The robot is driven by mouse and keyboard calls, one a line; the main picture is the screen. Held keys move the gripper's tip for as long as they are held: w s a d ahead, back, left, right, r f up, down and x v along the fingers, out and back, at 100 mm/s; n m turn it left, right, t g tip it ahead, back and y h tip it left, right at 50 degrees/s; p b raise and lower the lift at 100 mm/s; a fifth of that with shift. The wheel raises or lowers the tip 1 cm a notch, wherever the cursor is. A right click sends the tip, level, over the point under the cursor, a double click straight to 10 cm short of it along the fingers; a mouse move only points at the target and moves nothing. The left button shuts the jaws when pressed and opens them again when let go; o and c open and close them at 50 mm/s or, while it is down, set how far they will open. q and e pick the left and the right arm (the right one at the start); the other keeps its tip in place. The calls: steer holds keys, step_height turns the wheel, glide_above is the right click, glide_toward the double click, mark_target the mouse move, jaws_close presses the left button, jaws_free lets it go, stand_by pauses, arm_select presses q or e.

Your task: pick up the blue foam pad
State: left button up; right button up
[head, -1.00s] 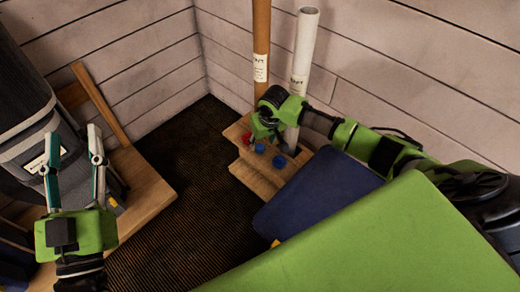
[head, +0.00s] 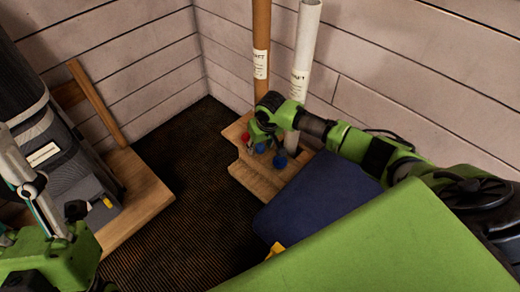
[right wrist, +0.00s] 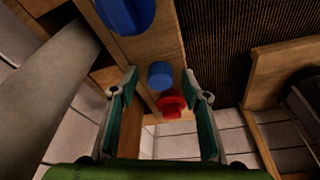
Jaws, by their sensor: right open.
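A small blue round piece, the likeliest blue foam pad (right wrist: 160,75), sits on a wooden stand (head: 262,180) in the corner; it also shows in the head view (head: 260,148). A larger blue round piece (right wrist: 125,12) and a red piece (right wrist: 172,102) sit either side of it. My right gripper (right wrist: 160,88) is open, and in the right wrist view the small piece shows between its fingertips; I cannot tell whether they touch it. My left gripper (head: 40,205) is at the left edge, partly cut off, away from the stand.
A dark blue panel (head: 315,200) and a green surface (head: 390,245) fill the front right. A dark bag (head: 60,165) stands on a wooden platform at left. The ribbed mat (head: 180,200) between is clear.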

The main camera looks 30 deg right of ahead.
steer(key=c, duration=0.8)
